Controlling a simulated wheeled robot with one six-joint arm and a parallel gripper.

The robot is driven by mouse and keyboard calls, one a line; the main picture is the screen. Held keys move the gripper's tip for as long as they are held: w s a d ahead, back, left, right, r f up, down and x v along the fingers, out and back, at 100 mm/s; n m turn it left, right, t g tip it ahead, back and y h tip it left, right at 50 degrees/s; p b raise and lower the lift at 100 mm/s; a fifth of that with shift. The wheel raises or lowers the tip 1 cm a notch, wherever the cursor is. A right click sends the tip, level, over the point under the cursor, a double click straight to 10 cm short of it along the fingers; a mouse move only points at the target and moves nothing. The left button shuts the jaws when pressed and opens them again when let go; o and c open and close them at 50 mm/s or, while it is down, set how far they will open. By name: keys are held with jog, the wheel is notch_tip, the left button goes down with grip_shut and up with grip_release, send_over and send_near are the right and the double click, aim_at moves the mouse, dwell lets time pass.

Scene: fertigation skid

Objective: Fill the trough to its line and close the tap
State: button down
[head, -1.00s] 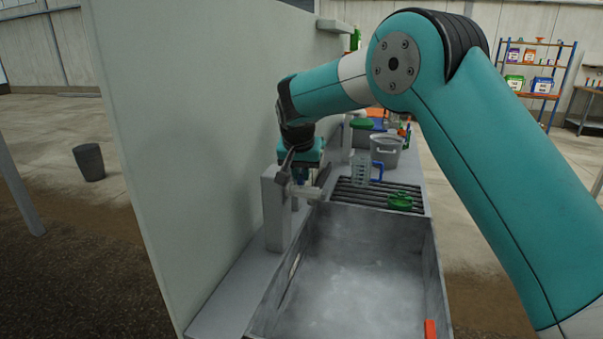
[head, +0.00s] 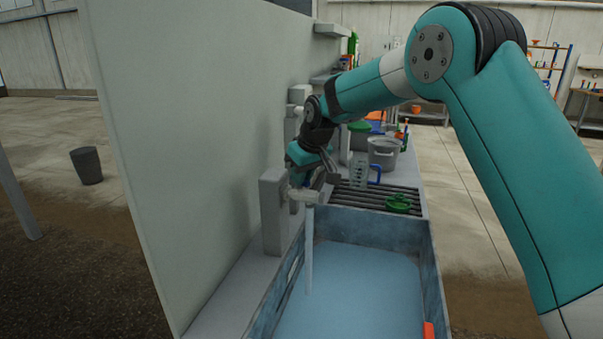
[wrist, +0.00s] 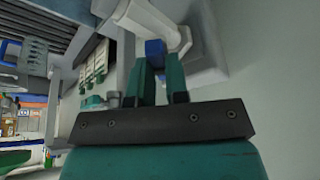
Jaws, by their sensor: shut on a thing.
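The grey trough (head: 385,229) stands in front of the tap, with pale blue water (head: 355,290) spread across its visible floor. The tap's white spout (head: 305,195) pours a stream (head: 309,250) into it. My gripper (head: 300,182) is at the tap, tilted. In the wrist view my gripper (wrist: 158,80) has its two teal fingers shut on the blue tap handle (wrist: 155,52), beside the white tap body (wrist: 150,20). An orange piece (head: 429,330) shows at the trough's near right wall. I cannot make out the fill line for sure.
A tall pale panel (head: 200,150) stands left of the trough. Behind it are a dark slatted rack (head: 350,198), a green object (head: 398,203), a clear jug with a blue handle (head: 359,174) and a grey pot (head: 383,152). A dark bin (head: 87,165) stands on the floor at left.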

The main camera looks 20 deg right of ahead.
jog(key=shift+r+n, duration=0.1)
jog(key=shift+n, duration=0.5)
jog(key=shift+y, duration=0.3)
jog(key=c, duration=1.1)
grip_release()
jog(key=shift+d, duration=0.1)
jog(key=v, duration=0.8)
jog(key=b+v, duration=0.1)
jog(key=v, duration=0.8)
jog(key=shift+w+r, duration=0.15)
jog(key=shift+r, duration=0.1)
